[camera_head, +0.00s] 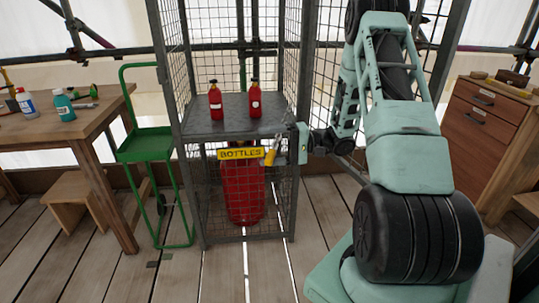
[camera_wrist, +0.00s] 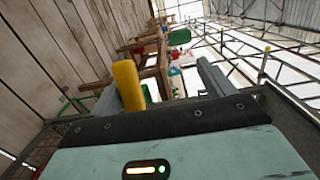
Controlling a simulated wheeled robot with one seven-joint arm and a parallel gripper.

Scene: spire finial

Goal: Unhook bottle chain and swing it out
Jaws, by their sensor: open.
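A mesh cage (camera_head: 197,190) with a yellow BOTTLES sign (camera_head: 238,154) holds a large red cylinder (camera_head: 242,190) behind its lower front mesh. A yellow piece (camera_head: 270,157) is at the cage's upper right front, beside the sign. My gripper (camera_head: 281,152) is at this corner. In the wrist view my gripper (camera_wrist: 160,78) has its fingers spread wide, and a yellow piece (camera_wrist: 127,85) stands close to the inner side of the left finger; I cannot tell whether they touch. No chain can be made out in either view.
Two small red bottles (camera_head: 215,100) stand on the cage's shelf (camera_head: 190,122). A green hand truck (camera_head: 145,148) and a wooden workbench (camera_head: 82,128) with bottles stand left. A wooden drawer cabinet (camera_head: 478,125) is at right.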

